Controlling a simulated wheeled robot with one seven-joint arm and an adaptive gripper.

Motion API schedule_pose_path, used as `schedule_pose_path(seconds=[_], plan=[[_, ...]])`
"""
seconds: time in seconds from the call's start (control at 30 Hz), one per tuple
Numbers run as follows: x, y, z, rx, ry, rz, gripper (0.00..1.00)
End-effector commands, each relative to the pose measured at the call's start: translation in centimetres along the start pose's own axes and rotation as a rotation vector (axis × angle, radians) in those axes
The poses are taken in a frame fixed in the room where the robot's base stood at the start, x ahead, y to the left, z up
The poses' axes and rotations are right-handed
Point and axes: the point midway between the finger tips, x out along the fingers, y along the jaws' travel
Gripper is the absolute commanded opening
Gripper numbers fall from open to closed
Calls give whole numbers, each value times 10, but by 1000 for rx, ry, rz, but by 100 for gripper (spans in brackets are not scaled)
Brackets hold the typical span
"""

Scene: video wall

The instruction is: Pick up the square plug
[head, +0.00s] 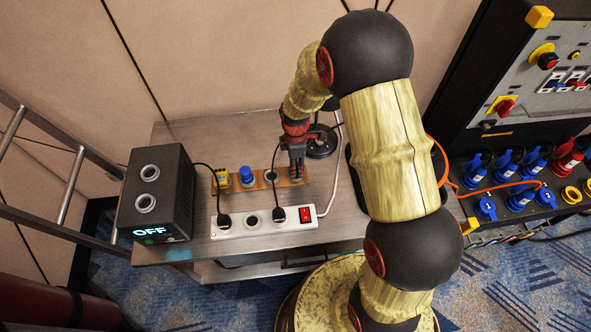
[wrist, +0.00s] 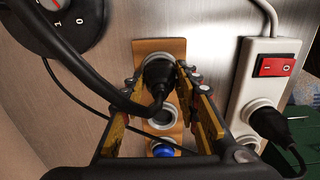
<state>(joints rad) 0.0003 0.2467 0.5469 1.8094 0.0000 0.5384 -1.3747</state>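My gripper (head: 296,170) is low over the strip's right end, away from the yellow plug. In the wrist view its fingers (wrist: 160,75) are parted on both sides of a black plug (wrist: 158,70) with a thick cable. Small gaps seem to show beside that plug; contact is hard to judge.
A white power strip (head: 235,229) with black plugs and a red switch (head: 305,214) lies in front. A dark box (head: 160,195) reading OFF stands at left. A round black dial (head: 321,143) is behind my gripper. Cables cross the table. A socket panel (head: 530,120) stands at right.

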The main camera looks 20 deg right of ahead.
Motion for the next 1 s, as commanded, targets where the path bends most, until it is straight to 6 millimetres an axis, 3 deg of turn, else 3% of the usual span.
schedule_pose_path(seconds=[0.5,1.0], plan=[[0,0,0,0,0,0,0],[-8,1,-4,0,0,1,0]])
